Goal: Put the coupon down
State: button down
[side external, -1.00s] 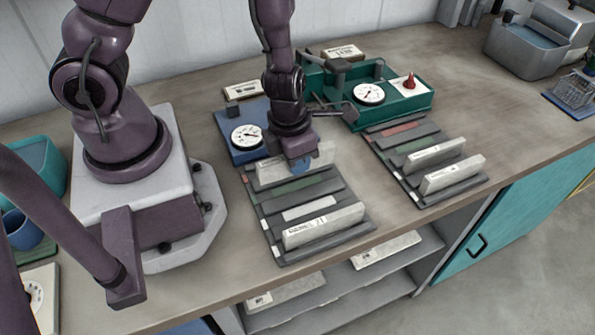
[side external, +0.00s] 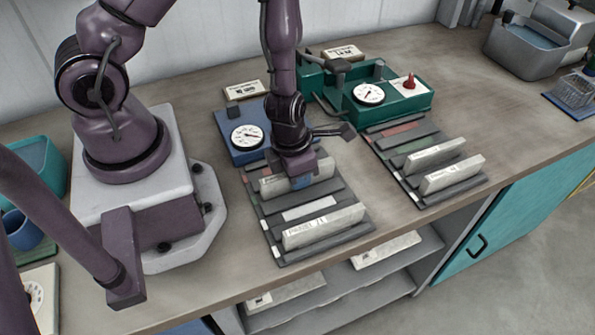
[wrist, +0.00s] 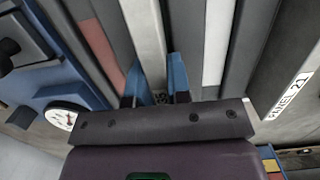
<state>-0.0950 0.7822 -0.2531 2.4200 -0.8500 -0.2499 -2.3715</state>
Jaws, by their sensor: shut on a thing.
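My gripper (side external: 301,181) is shut on a pale grey coupon (side external: 325,169), a thin upright slab. The coupon is at the near slotted rack (side external: 328,241), over the row where a green strip showed. In the wrist view the blue fingers (wrist: 160,85) grip the coupon (wrist: 143,32) between a red strip on the left and a white strip on the right. Its lower edge is hidden, so I cannot tell if it is fully seated. Another coupon (side external: 322,228), with a label, stands in the rack's front row.
A second rack (side external: 398,171) to the right holds two upright coupons. A blue box with a dial (side external: 246,136) and a green tray with a dial (side external: 405,106) stand behind the racks.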

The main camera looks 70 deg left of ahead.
jog(key=c, duration=1.1)
grip_release()
notch_tip(320, 180, up, 4)
jog(key=shift+s+f, duration=0.15)
jog(key=shift+f, duration=0.1)
jog(key=shift+s+r, duration=0.15)
jog(key=shift+r, duration=0.35)
jog(key=shift+s+d+r, duration=0.1)
jog(key=shift+s+r, duration=0.05)
jog(key=shift+r, duration=1.4)
jog(key=shift+s+r, duration=0.15)
jog(key=shift+r, duration=1.35)
jog(key=shift+s+r, duration=0.15)
jog(key=shift+r, duration=0.65)
